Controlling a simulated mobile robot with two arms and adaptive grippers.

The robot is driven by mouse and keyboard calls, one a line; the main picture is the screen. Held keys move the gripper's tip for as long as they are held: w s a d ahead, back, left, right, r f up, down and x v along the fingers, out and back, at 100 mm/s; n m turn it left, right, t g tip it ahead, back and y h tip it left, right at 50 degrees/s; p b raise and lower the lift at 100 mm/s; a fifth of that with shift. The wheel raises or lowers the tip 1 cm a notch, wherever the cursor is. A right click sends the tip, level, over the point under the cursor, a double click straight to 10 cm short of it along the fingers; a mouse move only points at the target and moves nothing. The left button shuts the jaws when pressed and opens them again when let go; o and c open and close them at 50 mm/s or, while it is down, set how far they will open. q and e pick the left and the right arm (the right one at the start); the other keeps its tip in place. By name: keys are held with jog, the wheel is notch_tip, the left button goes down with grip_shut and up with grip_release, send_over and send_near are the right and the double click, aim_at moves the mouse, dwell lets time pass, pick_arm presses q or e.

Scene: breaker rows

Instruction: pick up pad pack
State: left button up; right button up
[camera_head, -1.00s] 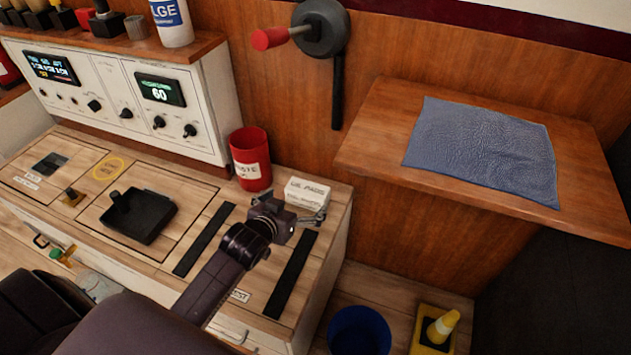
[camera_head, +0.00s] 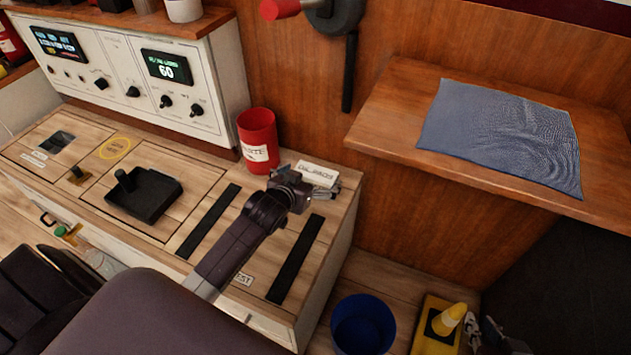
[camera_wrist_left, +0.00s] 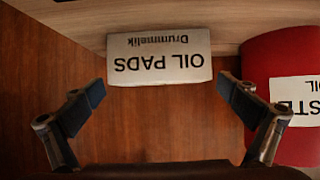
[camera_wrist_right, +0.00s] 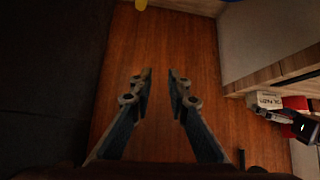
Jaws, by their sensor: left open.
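The pad pack (camera_head: 318,172) is a white block labelled "OIL PADS" on the right end of the wooden counter, beside the red waste bin. My left gripper (camera_head: 326,190) is in front of it and hides its lower part. In the left wrist view the pack (camera_wrist_left: 160,66) lies centred ahead of the two fingers of my left gripper (camera_wrist_left: 160,92), which are wide apart with nothing between them. My right gripper (camera_wrist_right: 160,76) has a narrow gap between its fingers and is empty, over the floor; part of it shows at the lower right of the head view (camera_head: 488,336).
The red waste bin (camera_head: 258,142) stands close to the pack, also at right in the left wrist view. A shelf (camera_head: 390,95) with a blue cloth (camera_head: 505,135) juts out at right.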

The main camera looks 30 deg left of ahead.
pick_arm(q)
jog(key=shift+b+x, duration=0.35)
jog(key=shift+x, duration=0.7)
jog(key=shift+w+f, duration=0.1)
jog(key=shift+w, duration=0.05)
pick_arm(e)
jog(key=w+a+r+t, duration=0.1)
jog(key=w+r+t, duration=0.1)
jog(key=w+r, duration=0.2)
jog(key=shift+a+t+y, duration=0.3)
jog(key=shift+t+y, duration=0.1)
pick_arm(q)
jog(key=shift+c, duration=0.4)
pick_arm(e)
jog(key=shift+r, duration=0.1)
pick_arm(q)
jog(key=c, duration=1.1)
